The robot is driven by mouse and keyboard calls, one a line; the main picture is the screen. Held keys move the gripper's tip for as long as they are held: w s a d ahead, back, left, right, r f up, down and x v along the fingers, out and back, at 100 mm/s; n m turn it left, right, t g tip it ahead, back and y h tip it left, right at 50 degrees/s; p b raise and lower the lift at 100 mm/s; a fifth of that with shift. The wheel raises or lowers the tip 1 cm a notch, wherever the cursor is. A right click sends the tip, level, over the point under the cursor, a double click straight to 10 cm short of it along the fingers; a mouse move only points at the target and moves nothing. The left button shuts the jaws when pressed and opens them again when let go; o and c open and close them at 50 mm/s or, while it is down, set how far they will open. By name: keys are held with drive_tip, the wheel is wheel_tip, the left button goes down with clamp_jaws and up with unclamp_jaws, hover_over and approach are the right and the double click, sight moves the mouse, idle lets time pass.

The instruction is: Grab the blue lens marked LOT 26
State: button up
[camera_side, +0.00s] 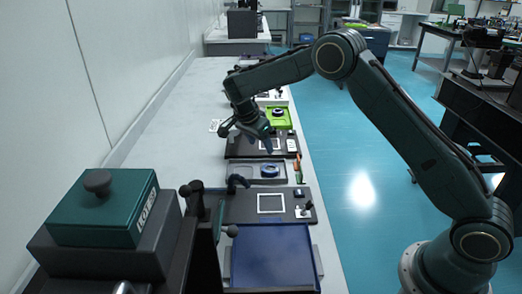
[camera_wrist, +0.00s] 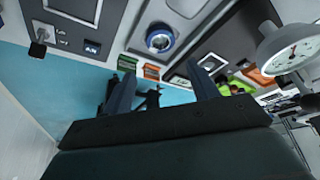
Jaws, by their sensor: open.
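A round blue lens (camera_side: 269,170) lies in a shallow grey tray (camera_side: 240,172) on the bench.
A green tray (camera_side: 288,123) with a dark round part lies farther back. A black plate (camera_side: 240,209) with a white square outline and a blue tray (camera_side: 272,255) lie nearer. A green box (camera_side: 105,205) stands at front left. A dial gauge (camera_wrist: 292,48) shows at right in the wrist view.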

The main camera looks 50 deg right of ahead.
hover_over(271, 167)
drive_tip(key=a, duration=0.3)
wheel_tip(271, 167, down, 7)
drive_tip(key=shift+s+f, duration=0.1)
drive_tip(key=shift+s, duration=0.05)
drive_tip(key=shift+x, duration=2.55)
drive_tip(key=c, duration=0.6)
drive_tip(key=shift+c, duration=0.3)
wheel_tip(271, 167, up, 20)
